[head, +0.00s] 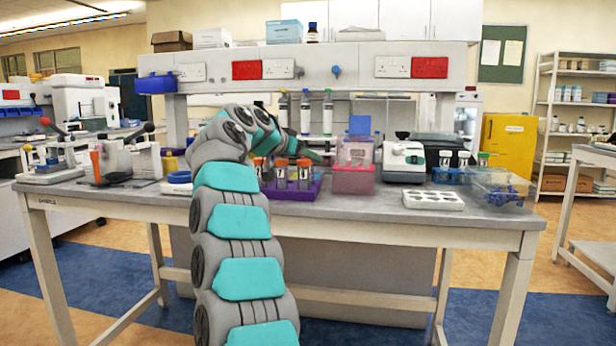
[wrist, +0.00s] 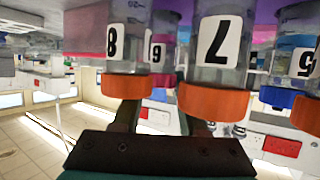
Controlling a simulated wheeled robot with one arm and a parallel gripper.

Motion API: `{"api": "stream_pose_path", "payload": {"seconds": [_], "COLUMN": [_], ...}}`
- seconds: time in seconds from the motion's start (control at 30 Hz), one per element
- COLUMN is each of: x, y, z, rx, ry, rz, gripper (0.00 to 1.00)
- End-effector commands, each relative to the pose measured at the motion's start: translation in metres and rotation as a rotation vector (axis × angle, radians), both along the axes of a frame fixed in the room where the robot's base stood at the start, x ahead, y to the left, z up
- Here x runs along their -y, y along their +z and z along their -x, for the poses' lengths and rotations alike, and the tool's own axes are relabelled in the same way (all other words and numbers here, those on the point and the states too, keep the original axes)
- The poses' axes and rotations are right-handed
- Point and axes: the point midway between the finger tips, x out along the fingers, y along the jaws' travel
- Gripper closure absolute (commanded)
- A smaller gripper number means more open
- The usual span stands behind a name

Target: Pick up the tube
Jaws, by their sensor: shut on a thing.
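Several clear tubes with orange caps stand in a purple rack (head: 303,196) on the bench. In the wrist view the picture is upside down. A tube labelled 8 (wrist: 118,20) and a tube labelled 7 (wrist: 226,20) are closest, with their orange caps toward my gripper (wrist: 160,118). A tube with a magenta cap (wrist: 158,97) shows between and behind them. My gripper's fingers pass between the near caps and are shut on a tube, apparently the magenta-capped one. The fingertips and the contact are partly hidden.
A pink box (head: 353,181) stands just right of the rack. Farther right are a white instrument (head: 403,160), a white plate with wells (head: 433,200) and a clear bin (head: 498,187). Bottles stand on the shelf behind. The bench front near the plate has some free room.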

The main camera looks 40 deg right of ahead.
Motion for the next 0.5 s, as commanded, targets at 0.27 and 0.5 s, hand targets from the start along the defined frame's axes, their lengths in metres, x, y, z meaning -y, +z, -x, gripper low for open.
{"api": "stream_pose_path", "payload": {"seconds": [0.27, 0.5], "x": [0.0000, 0.0000], "y": [0.0000, 0.0000], "z": [0.0000, 0.0000], "rx": [0.000, 0.000], "ry": [0.000, 0.000], "rz": [0.000, 0.000], "gripper": [1.00, 1.00]}}
